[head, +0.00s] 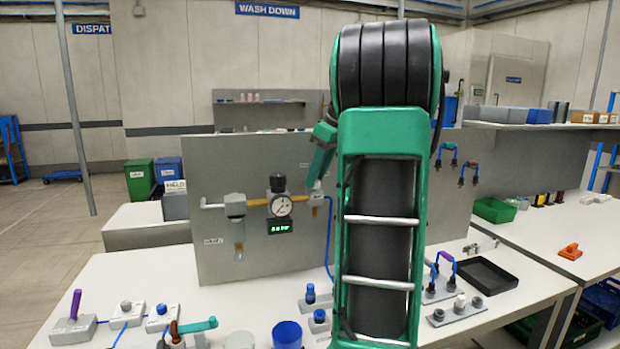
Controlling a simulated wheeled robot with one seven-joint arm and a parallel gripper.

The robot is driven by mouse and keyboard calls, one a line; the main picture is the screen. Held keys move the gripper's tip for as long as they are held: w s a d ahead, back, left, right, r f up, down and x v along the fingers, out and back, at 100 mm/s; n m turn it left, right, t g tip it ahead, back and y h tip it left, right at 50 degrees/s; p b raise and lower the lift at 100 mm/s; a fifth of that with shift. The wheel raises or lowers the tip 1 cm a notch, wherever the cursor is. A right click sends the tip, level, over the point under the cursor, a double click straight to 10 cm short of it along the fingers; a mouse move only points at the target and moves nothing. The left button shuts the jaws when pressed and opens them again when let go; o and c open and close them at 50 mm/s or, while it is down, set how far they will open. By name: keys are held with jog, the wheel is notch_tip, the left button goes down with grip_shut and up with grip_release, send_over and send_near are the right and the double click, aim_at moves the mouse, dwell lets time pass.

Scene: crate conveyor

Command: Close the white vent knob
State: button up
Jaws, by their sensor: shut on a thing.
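My green and black arm fills the middle of the head view and hides part of the grey panel (215,165) and the bench. My gripper is not visible; the arm hides whatever it is on. No knob on the panel can be made out as the white vent knob. The panel carries a pressure gauge (281,207), a green digital display (280,227) and a teal lever (319,163) beside my arm.
On the white bench (130,282) stand a purple-handled lever (75,304), a teal-handled valve (198,326), blue-capped fittings (310,293) and a blue cup (287,333). A black tray (487,274) lies at right.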

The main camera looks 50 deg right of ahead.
jog(key=shift+n+y, duration=0.3)
jog(key=shift+n, duration=0.2)
jog(key=o, duration=1.1)
jog(key=shift+w, duration=0.1)
jog(key=shift+c, duration=0.2)
